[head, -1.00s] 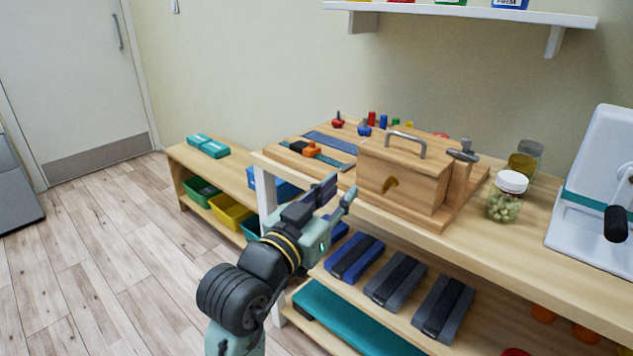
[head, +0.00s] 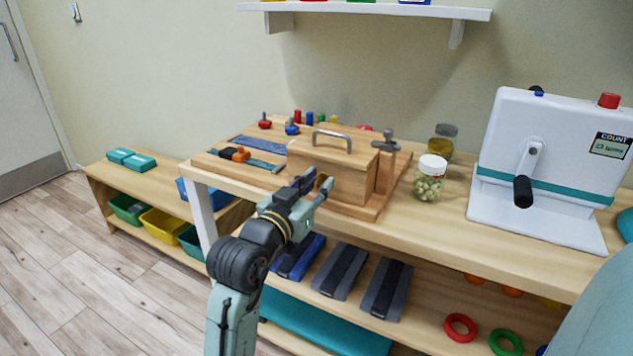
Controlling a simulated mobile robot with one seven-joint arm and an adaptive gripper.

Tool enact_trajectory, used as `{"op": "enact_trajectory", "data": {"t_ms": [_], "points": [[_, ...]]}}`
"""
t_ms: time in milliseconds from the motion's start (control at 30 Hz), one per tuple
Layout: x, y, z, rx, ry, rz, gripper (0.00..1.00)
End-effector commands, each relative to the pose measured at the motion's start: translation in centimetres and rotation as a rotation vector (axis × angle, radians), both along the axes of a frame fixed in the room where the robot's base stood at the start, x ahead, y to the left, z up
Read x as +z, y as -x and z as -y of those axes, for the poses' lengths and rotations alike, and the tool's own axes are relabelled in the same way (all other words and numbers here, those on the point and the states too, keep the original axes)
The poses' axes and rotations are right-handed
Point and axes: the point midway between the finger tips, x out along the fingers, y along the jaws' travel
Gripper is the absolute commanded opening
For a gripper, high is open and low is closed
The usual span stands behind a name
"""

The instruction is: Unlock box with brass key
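The wooden box (head: 345,171) with a grey metal handle on top stands on a wooden base board on the table, its lid down. A brass-coloured piece (head: 319,183), which looks like the key, is on the box's front face and is partly hidden by my gripper. My gripper (head: 316,183) is in front of that face, its two fingers apart. The brass piece shows in the gap between them; I cannot tell whether they touch it.
A grey metal piece (head: 385,137) tops a post at the box's right. A jar of pale green pieces (head: 429,180) stands further right, before a white machine (head: 535,165) with a crank. Coloured pegs stand behind. The lower shelf (head: 340,298) holds dark weights.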

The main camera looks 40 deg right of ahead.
Motion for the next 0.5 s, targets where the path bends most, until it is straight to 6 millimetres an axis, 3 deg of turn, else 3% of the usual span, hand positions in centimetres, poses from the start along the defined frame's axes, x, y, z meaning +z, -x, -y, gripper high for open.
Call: {"op": "enact_trajectory", "data": {"t_ms": [267, 500], "points": [[-0.01, -0.08, 0.15, 0.001, 0.000, 0.001, 0.24], [0.00, -0.08, 0.13, 0.001, 0.000, 0.000, 0.09]]}}
